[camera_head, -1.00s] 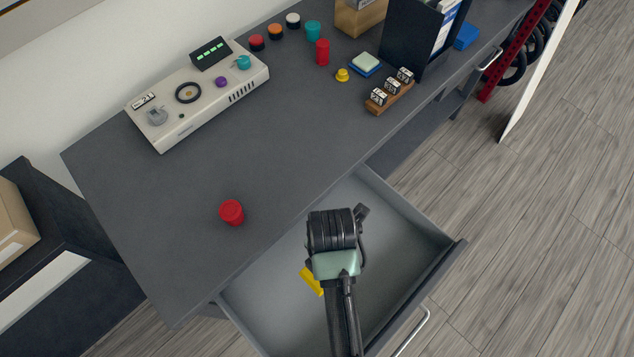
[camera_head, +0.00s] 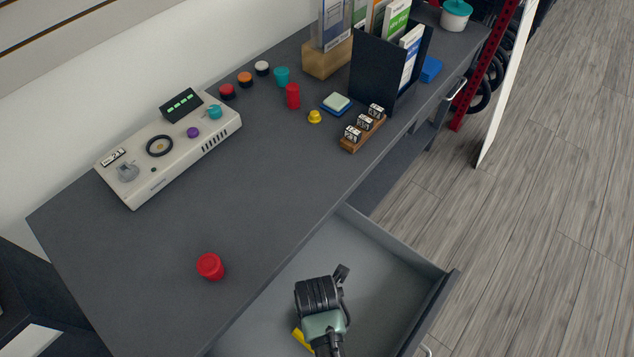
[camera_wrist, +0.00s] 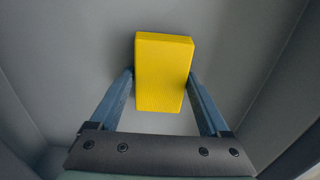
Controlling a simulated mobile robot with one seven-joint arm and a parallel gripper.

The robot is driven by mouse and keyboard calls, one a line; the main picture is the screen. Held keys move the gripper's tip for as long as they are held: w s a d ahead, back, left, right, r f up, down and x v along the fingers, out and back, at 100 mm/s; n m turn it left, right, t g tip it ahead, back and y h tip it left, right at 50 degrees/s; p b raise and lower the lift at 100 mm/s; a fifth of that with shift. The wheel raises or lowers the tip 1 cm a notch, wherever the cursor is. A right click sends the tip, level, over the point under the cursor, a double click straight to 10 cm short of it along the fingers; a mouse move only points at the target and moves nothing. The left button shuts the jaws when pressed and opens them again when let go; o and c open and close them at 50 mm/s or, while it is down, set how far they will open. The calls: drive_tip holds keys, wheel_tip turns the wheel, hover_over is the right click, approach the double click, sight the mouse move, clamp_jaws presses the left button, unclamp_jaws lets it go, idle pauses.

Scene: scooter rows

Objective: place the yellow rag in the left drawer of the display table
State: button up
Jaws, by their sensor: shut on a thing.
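The yellow rag (camera_wrist: 163,75) is a folded block between the two fingers of my gripper (camera_wrist: 160,85) in the wrist view, and the gripper is shut on it. In the head view, a yellow corner of the rag (camera_head: 300,338) shows beside my wrist. The rag is over the inside of the open drawer (camera_head: 392,290) of the grey display table (camera_head: 255,180). Grey drawer walls surround it in the wrist view. My wrist hides most of the rag in the head view, and I cannot tell whether it touches the drawer bottom.
A red cylinder (camera_head: 210,266) stands on the tabletop near the drawer. A control box (camera_head: 170,150) stands at the back left. Dice on a wooden strip (camera_head: 362,135) and a dark brochure holder (camera_head: 385,75) are further right. The visible drawer floor looks otherwise empty.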

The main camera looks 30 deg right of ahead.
drive_tip(key=shift+f, duration=0.15)
drive_tip(key=o, duration=1.2)
wheel_tip(320, 180, up, 12)
drive_tip(key=p, duration=0.3)
